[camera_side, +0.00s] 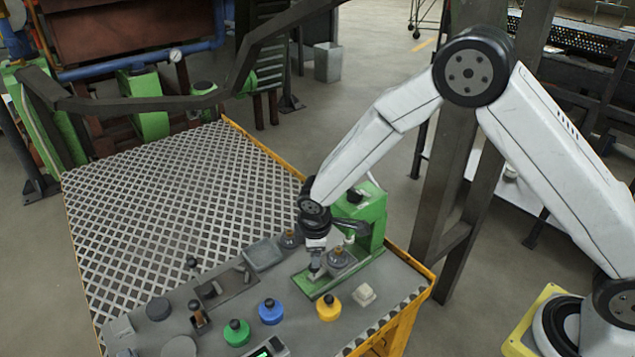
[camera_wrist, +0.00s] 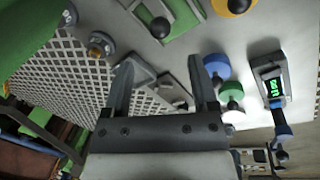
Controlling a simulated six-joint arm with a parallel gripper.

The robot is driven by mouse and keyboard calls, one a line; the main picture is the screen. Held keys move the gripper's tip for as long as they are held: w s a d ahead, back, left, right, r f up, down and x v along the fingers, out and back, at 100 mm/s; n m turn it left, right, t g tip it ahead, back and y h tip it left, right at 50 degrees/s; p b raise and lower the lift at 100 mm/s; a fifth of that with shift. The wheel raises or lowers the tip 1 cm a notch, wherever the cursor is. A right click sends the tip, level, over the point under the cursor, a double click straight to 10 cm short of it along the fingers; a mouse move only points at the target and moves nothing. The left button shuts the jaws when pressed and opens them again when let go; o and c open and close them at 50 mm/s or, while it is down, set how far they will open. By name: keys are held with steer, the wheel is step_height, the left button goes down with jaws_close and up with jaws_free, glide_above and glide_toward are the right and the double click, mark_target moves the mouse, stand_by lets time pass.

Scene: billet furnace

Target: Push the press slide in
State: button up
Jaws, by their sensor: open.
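The green press (camera_side: 372,218) stands at the right end of the table in the side view. Its low green base (camera_side: 312,288) reaches forward and left from it. My gripper (camera_side: 316,262) points down just over the front part of this base, close to the press slide; the gripper hides part of it, and I cannot tell whether they touch. In the wrist view, a black ball knob (camera_wrist: 160,27) stands on the green-edged base, beyond the open fingertips of my gripper (camera_wrist: 162,62).
Yellow (camera_side: 328,308), blue (camera_side: 271,311) and green (camera_side: 236,333) knobbed pieces stand in front of the press. A cream block (camera_side: 364,294) lies to their right. A grey tray (camera_side: 263,254) is left of the press. The patterned plate (camera_side: 170,220) behind is clear.

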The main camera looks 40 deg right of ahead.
steer(key=shift+w+d+f, duration=0.15)
steer(key=shift+w+f, duration=0.05)
steer(key=shift+f, duration=1)
steer(key=shift+w+d+f, duration=0.15)
steer(key=shift+w+f, duration=0.05)
steer(key=shift+f, duration=1.05)
steer(key=shift+w+d+f, duration=0.15)
steer(key=shift+w+f, duration=0.05)
steer(key=shift+f, duration=1)
jaws_close()
